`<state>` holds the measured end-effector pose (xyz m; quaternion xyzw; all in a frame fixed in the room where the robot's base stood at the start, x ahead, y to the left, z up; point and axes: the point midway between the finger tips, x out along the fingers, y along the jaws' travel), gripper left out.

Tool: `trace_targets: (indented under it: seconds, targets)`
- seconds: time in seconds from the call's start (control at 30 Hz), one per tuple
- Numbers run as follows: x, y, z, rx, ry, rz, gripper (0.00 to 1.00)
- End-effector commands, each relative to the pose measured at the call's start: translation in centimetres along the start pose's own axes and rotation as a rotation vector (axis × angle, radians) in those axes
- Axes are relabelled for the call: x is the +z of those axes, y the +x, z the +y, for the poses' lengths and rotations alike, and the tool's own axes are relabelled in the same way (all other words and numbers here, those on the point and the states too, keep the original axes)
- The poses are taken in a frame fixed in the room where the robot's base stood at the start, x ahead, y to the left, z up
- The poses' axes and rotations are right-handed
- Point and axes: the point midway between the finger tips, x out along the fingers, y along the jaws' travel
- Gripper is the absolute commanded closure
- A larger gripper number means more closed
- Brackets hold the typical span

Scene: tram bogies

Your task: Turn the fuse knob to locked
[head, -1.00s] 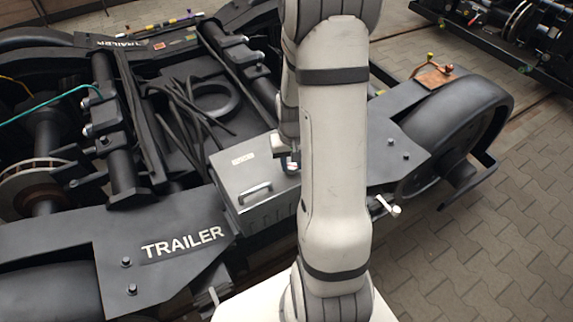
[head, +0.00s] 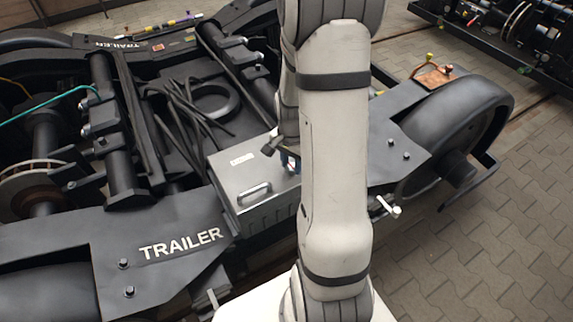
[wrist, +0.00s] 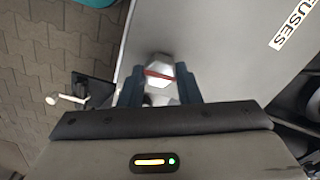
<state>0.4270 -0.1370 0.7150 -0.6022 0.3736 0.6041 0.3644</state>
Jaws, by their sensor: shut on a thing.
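The fuse knob (wrist: 160,73) is a small pale, angular knob with a red line across its top, seen in the wrist view on the grey fuse box (wrist: 220,60). My gripper (wrist: 159,80) is shut on it, with one dark blue finger on each side. The red line runs nearly crosswise between the fingers. In the head view the fuse box (head: 224,170) sits on the bogie frame, and my gripper (head: 290,163) is low at its right side.
The box has a handle (head: 254,190) at its front and a FUSES label (wrist: 291,25). A small white-ended lever (head: 390,206) sticks out from the frame to the right. A wheel (head: 455,125) and a copper plate (head: 433,76) are further right. Paved floor (head: 500,240) is clear.

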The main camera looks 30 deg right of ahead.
Motion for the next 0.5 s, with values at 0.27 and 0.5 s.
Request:
trace_targets:
  seconds: [0.27,0.5]
  targets:
    - [0.38,0.19,0.24,0.009,0.057,-0.01,0.93]
    - [0.4,0.18,0.21,0.009,0.062,-0.01,0.93]
